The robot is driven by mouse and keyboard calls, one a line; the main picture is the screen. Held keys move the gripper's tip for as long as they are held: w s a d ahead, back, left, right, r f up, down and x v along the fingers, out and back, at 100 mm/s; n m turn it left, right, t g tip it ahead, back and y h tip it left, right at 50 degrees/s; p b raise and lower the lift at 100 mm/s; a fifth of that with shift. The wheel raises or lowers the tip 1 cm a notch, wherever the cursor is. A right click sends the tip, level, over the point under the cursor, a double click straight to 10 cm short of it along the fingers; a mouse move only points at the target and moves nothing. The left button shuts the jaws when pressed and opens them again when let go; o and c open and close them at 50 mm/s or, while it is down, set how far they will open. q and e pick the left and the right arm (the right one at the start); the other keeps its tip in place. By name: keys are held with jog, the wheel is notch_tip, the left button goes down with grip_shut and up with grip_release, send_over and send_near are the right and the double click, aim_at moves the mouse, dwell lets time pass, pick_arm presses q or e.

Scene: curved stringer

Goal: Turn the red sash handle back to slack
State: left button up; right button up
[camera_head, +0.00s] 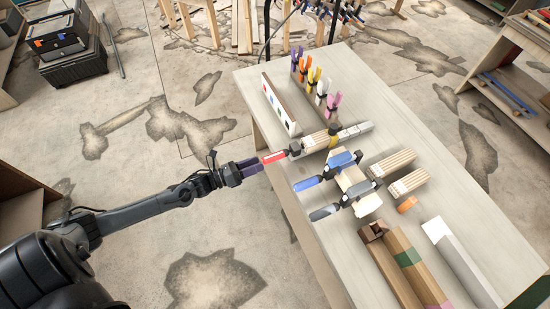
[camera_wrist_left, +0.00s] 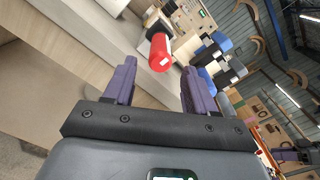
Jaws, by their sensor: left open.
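The red sash handle (camera_head: 273,157) sticks out over the near left edge of the workbench, at the end of a clamp bar lying across the top. My left gripper (camera_head: 252,165) is open just short of the handle's free end, in line with it. In the left wrist view, the red handle (camera_wrist_left: 160,53) lies ahead of and between the two purple fingers (camera_wrist_left: 155,85), with no visible contact. A dark clamp head (camera_head: 295,149) sits behind the handle.
Blue-handled (camera_head: 308,183) and grey-handled (camera_head: 325,212) clamps stand close beside the red handle. Colored spring clamps (camera_head: 315,78) and a white panel (camera_head: 280,105) are farther back. Wooden blocks (camera_head: 392,163) and long beams (camera_head: 410,262) occupy the right side. The floor left of the bench is open.

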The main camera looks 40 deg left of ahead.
aim_at(274, 158)
pick_arm(q)
jog(key=x, duration=0.8)
jog(key=shift+w, duration=0.1)
grip_shut()
